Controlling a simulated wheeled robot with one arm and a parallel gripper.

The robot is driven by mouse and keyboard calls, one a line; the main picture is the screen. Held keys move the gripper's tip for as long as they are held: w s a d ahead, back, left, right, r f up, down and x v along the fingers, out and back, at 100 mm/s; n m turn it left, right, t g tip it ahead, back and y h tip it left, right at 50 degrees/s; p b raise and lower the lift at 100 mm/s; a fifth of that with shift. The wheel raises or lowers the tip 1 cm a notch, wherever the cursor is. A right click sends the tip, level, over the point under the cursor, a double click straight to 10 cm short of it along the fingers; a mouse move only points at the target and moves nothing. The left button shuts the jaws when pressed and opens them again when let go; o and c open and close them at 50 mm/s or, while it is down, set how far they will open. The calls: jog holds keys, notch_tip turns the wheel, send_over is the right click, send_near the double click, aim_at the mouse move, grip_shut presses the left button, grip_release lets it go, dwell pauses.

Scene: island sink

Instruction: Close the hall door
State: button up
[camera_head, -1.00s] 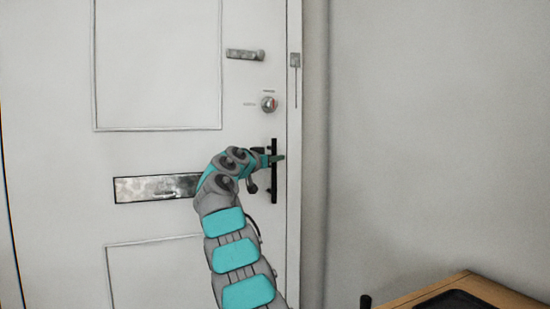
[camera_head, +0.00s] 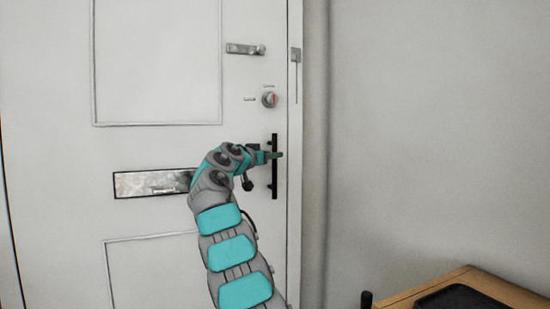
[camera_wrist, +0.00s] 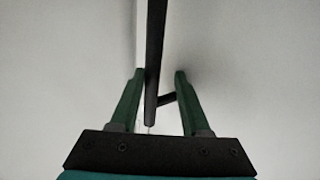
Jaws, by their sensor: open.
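The white hall door (camera_head: 155,70) fills the left and middle of the head view. Its right edge lies along the white frame, with no clear gap visible between them. A black vertical bar handle (camera_head: 274,185) stands near that edge. My gripper (camera_head: 277,155) is at the handle's upper part, reaching in from the left. In the wrist view the handle (camera_wrist: 154,60) runs between the two green fingers of my gripper (camera_wrist: 157,88). Contact with the bar cannot be told.
A silver latch (camera_head: 244,49), a round lock knob (camera_head: 269,99) and a mail slot (camera_head: 150,184) are on the door. A bare grey wall (camera_head: 430,130) is to the right. A wooden table (camera_head: 480,285) with a black tray (camera_head: 462,299) stands at the lower right.

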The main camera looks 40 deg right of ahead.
jog(key=b+v, duration=0.2)
jog(key=v, duration=0.4)
jog(key=shift+r, duration=0.2)
jog(key=shift+s, duration=0.25)
jog(key=shift+a, duration=0.1)
